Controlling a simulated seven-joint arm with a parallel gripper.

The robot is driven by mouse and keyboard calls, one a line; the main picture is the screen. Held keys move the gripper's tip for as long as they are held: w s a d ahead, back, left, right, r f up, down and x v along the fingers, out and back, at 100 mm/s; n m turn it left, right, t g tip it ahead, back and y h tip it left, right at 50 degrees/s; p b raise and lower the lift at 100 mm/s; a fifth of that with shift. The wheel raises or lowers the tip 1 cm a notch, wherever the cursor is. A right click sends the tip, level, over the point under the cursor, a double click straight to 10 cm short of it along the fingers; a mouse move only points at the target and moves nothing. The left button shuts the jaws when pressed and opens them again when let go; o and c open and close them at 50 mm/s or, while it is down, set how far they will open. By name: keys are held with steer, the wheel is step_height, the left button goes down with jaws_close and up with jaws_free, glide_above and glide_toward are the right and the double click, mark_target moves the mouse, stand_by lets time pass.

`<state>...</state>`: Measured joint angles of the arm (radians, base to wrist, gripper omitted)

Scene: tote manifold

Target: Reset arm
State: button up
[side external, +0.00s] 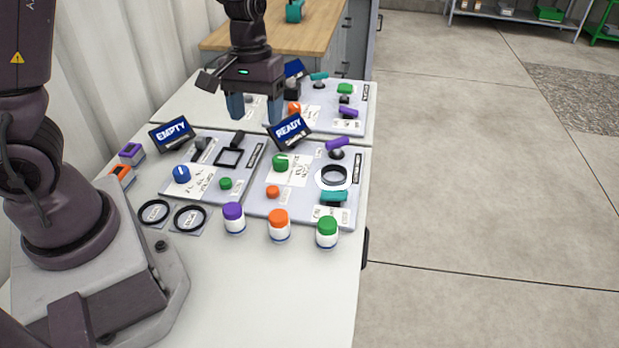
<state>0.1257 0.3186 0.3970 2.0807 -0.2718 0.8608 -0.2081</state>
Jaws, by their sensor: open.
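My gripper (255,108) is open and empty, with its two blue fingers pointing down. It hangs above the back part of the white table, over the area between the small screens and the rear panel. My arm comes down from the top of the picture to the gripper. Two nearer control panels lie on the table: the left panel (207,187) has a screen reading EMPTY (172,134), and the right panel (263,209) has a screen reading READY (290,131). A rear panel (345,128) is partly hidden behind the gripper and the READY screen.
Jars with purple (233,211), orange (279,217) and green (327,225) lids stand in front of the panels. Two black rings (154,211) lie at the left, near purple (131,153) and orange (121,176) blocks. The front of the table (270,300) is clear.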

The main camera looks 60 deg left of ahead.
steer(key=s+d+r+m+t, duration=0.3)
steer(key=s+r, duration=0.3)
steer(key=r, duration=0.1)
steer(key=s+d+r+m+t+y, duration=0.1)
steer(key=s+d+r+m+t, duration=0.2)
steer(key=s+r, duration=0.3)
step_height(320, 180, up, 2)
steer(key=shift+s+m, duration=0.4)
steer(key=shift+m, duration=0.3)
